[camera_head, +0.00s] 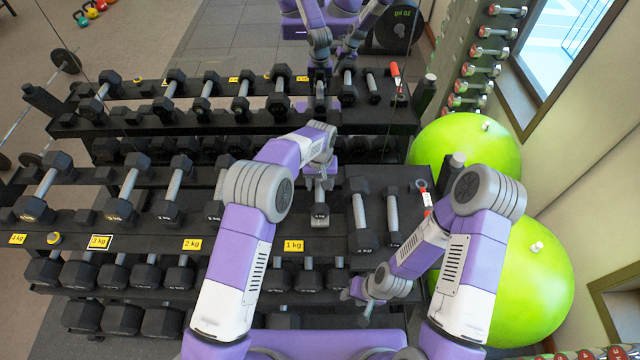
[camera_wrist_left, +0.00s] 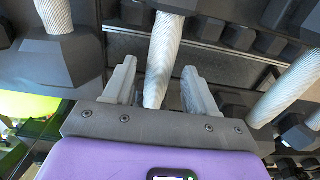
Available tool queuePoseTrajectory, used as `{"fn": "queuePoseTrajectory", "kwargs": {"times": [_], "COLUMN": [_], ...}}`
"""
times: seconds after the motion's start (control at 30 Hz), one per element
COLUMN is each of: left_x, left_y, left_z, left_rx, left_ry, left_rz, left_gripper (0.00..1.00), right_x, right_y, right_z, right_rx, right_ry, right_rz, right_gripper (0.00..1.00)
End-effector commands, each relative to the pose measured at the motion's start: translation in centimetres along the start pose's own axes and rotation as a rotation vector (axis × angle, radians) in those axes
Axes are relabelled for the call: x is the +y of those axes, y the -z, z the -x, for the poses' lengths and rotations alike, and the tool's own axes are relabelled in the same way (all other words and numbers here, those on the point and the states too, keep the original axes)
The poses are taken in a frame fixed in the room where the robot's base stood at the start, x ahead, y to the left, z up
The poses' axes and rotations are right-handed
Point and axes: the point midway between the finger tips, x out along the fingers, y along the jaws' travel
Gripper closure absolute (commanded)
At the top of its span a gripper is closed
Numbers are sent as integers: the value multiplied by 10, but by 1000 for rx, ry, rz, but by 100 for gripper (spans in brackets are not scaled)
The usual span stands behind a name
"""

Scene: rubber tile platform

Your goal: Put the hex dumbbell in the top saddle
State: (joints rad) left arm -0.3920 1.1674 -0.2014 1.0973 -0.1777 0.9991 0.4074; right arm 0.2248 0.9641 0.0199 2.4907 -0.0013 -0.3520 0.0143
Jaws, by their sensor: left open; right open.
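A hex dumbbell (camera_head: 320,213) with a pale handle stands in the top row of the rack, behind the 1 kg label. My left gripper (camera_head: 320,183) is over it. In the left wrist view its handle (camera_wrist_left: 163,55) runs between the two open fingers of my left gripper (camera_wrist_left: 162,85), and the fingers are not closed on it. My right gripper (camera_head: 356,302) is open and empty, low in front of the rack's lower tier. The top saddles (camera_head: 88,215) are black blocks on the upper shelf; my left arm hides part of that row.
Other black hex dumbbells (camera_head: 124,190) stand left of my left arm, and two more (camera_head: 360,215) stand just right of it. Lower tiers (camera_head: 115,272) are full of dumbbells. A mirror behind repeats the rack. Green balls (camera_head: 528,285) lie at right.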

Motion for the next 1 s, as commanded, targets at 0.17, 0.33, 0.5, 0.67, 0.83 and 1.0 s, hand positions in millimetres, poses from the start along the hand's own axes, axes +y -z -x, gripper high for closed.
{"fn": "queuePoseTrajectory", "kwargs": {"times": [0.17, 0.33, 0.5, 0.67, 0.83, 1.0], "left_x": [1, 1, 1, 1, 0, 0], "left_y": [1, 1, 0, 0, 0, 0], "left_z": [38, 74, 100, 111, 112, 112], "left_rx": [6, 4, 2, 1, 0, 0], "left_ry": [-3, -3, -2, -1, -1, -1], "left_rz": [0, 0, -1, -1, -1, -1], "left_gripper": [43, 43, 43, 43, 43, 43], "right_x": [1, 1, 1, 1, 1, 1], "right_y": [0, 0, 0, 0, 0, 0], "right_z": [-2, -3, -2, -2, -2, -2], "right_rx": [0, 0, 0, 0, 0, 0], "right_ry": [0, 0, 0, 0, 0, 0], "right_rz": [0, 0, 0, 0, 0, 0], "right_gripper": [57, 57, 57, 57, 57, 57]}}
